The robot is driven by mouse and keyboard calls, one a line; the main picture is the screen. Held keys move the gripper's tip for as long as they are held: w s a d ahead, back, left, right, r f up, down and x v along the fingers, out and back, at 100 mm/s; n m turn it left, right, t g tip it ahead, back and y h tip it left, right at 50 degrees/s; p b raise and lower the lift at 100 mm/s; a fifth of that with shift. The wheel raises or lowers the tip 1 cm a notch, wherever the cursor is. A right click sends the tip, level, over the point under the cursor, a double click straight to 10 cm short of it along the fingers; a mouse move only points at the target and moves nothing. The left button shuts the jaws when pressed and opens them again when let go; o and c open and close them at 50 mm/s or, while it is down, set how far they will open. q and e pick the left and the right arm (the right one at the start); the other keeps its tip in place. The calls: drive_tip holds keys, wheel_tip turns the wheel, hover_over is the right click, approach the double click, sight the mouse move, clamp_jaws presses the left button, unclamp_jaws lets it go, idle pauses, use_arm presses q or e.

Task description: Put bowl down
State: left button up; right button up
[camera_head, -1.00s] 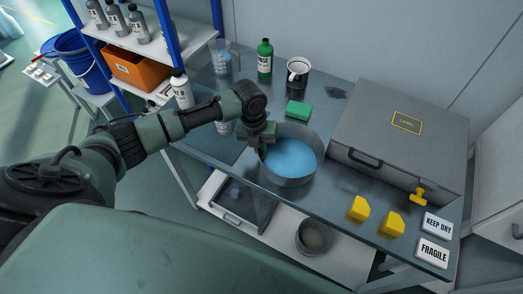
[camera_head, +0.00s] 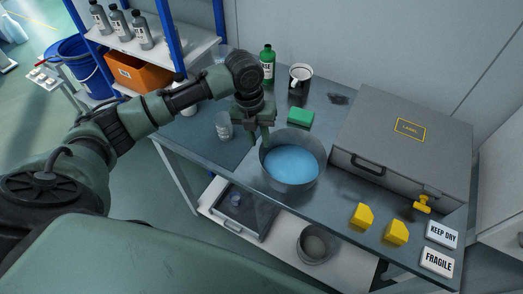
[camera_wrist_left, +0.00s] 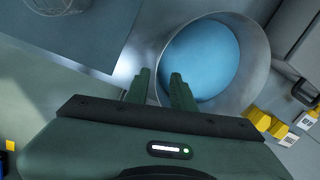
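A grey metal bowl (camera_head: 290,184) with blue contents stands upright on the grey table (camera_head: 215,160), left of the large case. It also shows in the wrist view (camera_wrist_left: 250,75). My left gripper (camera_head: 259,143) is at the bowl's left rim, pointing down. In the wrist view its two fingers (camera_wrist_left: 160,86) are apart, with the bowl's near rim showing between and beyond them. They do not appear to pinch the rim; whether a fingertip touches it I cannot tell. My right gripper is not in view.
A green sponge (camera_head: 300,118), green bottle (camera_head: 267,64) and dark mug (camera_head: 299,80) stand behind the bowl. A clear beaker (camera_head: 223,126) is left of the gripper. A grey case (camera_head: 400,135) is close on the right. Yellow blocks (camera_head: 362,216) lie at the front right.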

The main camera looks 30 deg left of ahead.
use_arm(q)
drive_tip(key=shift+a+r, duration=0.2)
drive_tip(key=shift+r, duration=1.25)
